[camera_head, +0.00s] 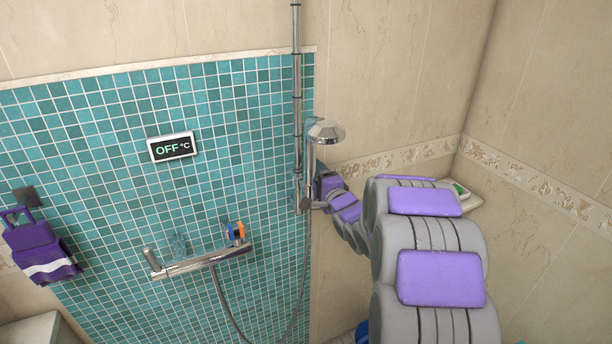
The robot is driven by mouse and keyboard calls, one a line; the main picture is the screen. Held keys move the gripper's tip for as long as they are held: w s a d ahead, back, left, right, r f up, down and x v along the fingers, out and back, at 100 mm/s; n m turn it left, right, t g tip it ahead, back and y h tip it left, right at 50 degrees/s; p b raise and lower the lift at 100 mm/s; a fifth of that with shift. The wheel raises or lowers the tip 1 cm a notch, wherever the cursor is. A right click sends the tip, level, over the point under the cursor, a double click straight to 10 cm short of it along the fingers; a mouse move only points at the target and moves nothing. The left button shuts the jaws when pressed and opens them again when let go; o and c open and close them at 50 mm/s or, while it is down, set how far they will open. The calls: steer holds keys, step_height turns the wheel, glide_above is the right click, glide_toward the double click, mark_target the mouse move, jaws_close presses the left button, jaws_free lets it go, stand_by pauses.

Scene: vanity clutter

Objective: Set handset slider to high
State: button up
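The chrome shower handset (326,131) hangs upright beside a vertical rail (297,80) on the tiled wall, its head facing down and to the right. Its holder, the slider (305,203), sits low on the rail, near the bottom of the handset's handle. My arm reaches in from the lower right, and my gripper (313,203) is at the slider. The fingers are small and partly hidden there. I cannot tell whether they are closed on the slider or only beside it.
A mixer bar (190,266) with an orange and blue knob (236,231) is low on the wall. A display (172,147) reads OFF °C. A hose (306,270) hangs below the slider. A purple towel (38,251) hangs at left. A corner shelf (468,203) is behind my arm.

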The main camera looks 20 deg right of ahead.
steer(key=shift+w+a+r+y, duration=0.15)
steer(key=shift+w+a+y, duration=0.05)
steer(key=shift+a+y, duration=0.1)
steer(key=shift+w+d+f, duration=0.45)
steer(key=shift+w+d, duration=0.2)
steer(key=shift+d, duration=0.45)
steer(key=shift+s+r, duration=0.1)
steer(key=shift+s, duration=0.1)
steer(key=shift+c, duration=0.4)
steer(key=shift+a, duration=0.7)
steer(key=c, duration=0.4)
steer(key=shift+d, duration=0.2)
jaws_close()
